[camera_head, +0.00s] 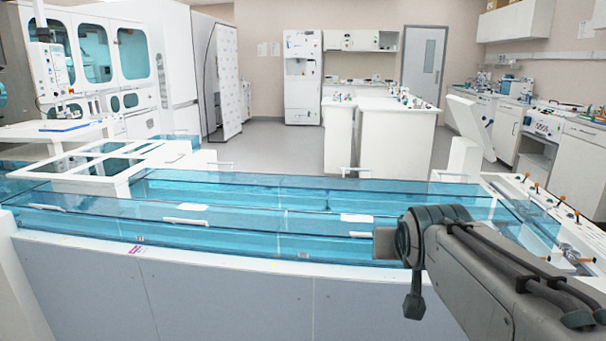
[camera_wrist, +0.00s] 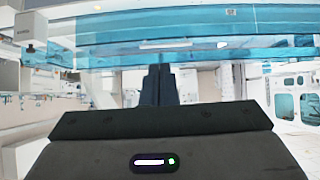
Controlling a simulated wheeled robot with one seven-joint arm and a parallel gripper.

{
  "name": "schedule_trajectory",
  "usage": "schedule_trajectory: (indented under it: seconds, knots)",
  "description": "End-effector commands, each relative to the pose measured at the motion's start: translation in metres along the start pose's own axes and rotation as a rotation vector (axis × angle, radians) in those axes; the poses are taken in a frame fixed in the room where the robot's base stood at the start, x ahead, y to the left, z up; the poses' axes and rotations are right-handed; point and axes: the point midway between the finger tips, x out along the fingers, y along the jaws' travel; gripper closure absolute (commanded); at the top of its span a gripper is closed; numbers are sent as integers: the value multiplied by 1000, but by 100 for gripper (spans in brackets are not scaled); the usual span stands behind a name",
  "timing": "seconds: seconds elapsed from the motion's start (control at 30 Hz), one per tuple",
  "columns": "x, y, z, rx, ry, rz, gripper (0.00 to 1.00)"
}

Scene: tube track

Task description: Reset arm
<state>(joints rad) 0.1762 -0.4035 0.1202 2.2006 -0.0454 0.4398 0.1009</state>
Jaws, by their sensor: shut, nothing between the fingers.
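My gripper (camera_wrist: 158,72) shows in the wrist view as two dark fingers pressed together, shut and empty. In the head view my grey arm reaches in from the lower right, its end in front of the near side of the long tube track (camera_head: 270,250). I cannot tell whether the gripper touches the track.
White cabinets (camera_head: 380,135) stand in the middle of the room behind the track. A large machine with teal windows (camera_head: 95,55) is at the left. A counter with instruments (camera_head: 545,125) runs along the right. Grey floor (camera_head: 270,145) lies open beyond the track.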

Motion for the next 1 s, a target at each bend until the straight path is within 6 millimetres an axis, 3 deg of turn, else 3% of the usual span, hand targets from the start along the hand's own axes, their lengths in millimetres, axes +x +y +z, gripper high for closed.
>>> schedule_trajectory:
  seconds: [0.03, 0.6, 0.77, 1.0]
  knots:
    - [-15, -1, -4, -5, -45, -4, 100]
    - [-120, -2, 79, -67, -585, -58, 100]
    - [-133, -2, 91, -77, -647, -66, 100]
    - [-133, -2, 95, -78, -658, -68, 100]
